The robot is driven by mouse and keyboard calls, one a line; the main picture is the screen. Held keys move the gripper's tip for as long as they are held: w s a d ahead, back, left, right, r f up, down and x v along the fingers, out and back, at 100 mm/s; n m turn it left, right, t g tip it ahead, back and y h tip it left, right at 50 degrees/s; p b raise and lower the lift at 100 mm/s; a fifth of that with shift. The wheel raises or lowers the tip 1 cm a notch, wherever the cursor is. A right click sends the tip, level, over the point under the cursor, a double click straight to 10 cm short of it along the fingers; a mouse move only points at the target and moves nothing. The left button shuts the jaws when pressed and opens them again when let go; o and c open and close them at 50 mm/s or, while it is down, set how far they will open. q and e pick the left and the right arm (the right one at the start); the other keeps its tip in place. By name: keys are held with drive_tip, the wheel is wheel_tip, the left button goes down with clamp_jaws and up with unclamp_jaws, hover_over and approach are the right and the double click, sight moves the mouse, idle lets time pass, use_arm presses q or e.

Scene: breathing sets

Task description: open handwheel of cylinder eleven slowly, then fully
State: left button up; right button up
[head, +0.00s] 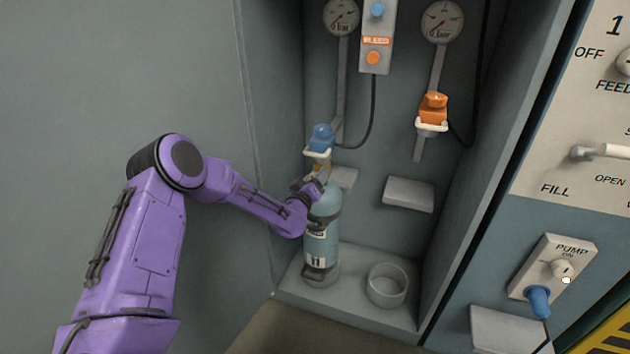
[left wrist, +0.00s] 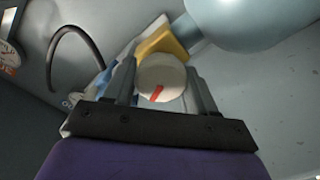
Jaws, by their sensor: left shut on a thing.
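A pale teal cylinder (head: 321,237) stands upright in the left part of the recess, with a label on its front. It also shows at the top right of the left wrist view (left wrist: 240,18). Its handwheel (left wrist: 160,76) is a round whitish knob with a red mark, beside a yellow valve part (left wrist: 163,42). My left gripper (head: 316,182) is at the cylinder's top, and in the left wrist view its two fingers are shut on the handwheel from both sides. In the head view my gripper mostly hides the handwheel. My right gripper is not in view.
A blue connector (head: 321,138) hangs just above the cylinder, and an orange one (head: 433,106) to the right. An empty ring holder (head: 387,285) is on the recess floor. Recess walls stand close on both sides. A pump switch panel (head: 552,268) is at right.

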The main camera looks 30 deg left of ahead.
use_arm(q)
drive_tip(key=n+b, duration=0.1)
drive_tip(key=n, duration=0.3)
drive_tip(key=shift+a+f, duration=0.1)
drive_tip(key=shift+f, duration=0.05)
drive_tip(key=shift+n+b, duration=0.45)
drive_tip(key=shift+n, duration=1.15)
drive_tip(key=o, duration=1)
drive_tip(key=shift+c, duration=0.2)
